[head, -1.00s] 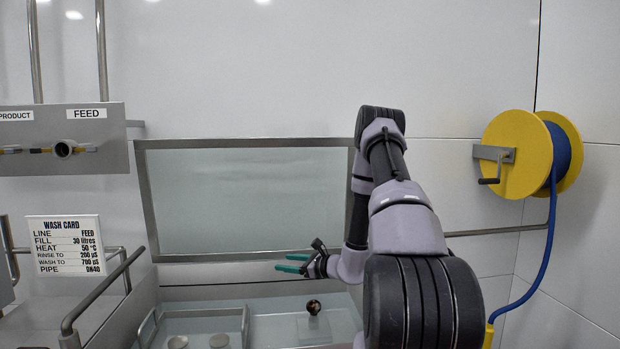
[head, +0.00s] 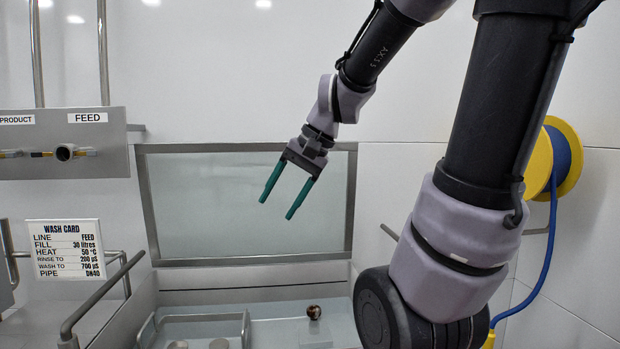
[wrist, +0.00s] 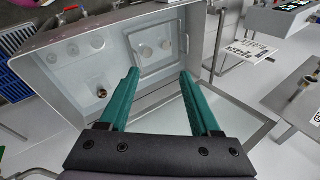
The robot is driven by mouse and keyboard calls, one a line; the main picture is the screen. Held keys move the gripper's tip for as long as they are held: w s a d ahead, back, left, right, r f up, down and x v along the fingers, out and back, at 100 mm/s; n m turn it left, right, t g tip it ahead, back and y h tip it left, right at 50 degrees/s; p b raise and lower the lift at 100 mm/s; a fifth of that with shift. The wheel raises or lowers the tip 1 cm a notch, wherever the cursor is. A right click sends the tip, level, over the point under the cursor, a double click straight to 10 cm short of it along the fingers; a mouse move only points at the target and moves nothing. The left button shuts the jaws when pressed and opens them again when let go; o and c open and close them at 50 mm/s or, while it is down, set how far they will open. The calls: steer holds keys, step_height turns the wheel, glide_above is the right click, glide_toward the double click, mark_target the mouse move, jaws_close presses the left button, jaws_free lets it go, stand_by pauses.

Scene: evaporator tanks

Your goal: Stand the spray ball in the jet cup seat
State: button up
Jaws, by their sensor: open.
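A small dark brown, shiny ball (head: 314,312), which looks like the spray ball, rests low in the basin, right of centre in the head view. It also shows in the wrist view (wrist: 103,92), on the left. My gripper (head: 277,209) is open and empty, fingers pointing down, high above and a little left of the ball. Its green fingers also show in the wrist view (wrist: 160,73), apart from everything below. I cannot tell for sure which fitting is the jet cup seat; several small round fittings (wrist: 97,42) sit in the basin.
A framed tray (head: 193,318) with round pieces lies left of the ball. The basin has raised walls and a rail (head: 103,292) at left. A wash card (head: 65,248) and a FEED panel (head: 65,155) stand left. A yellow hose reel (head: 540,165) hangs right.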

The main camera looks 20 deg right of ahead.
steer(key=s+d+r+n+t+h, duration=0.2)
steer(key=s+d+r+t+h, duration=0.1)
steer(key=s+d+r, duration=0.1)
steer(key=shift+s+r, duration=0.4)
steer(key=shift+s, duration=0.05)
steer(key=shift+d, duration=0.1)
stand_by(1.0)
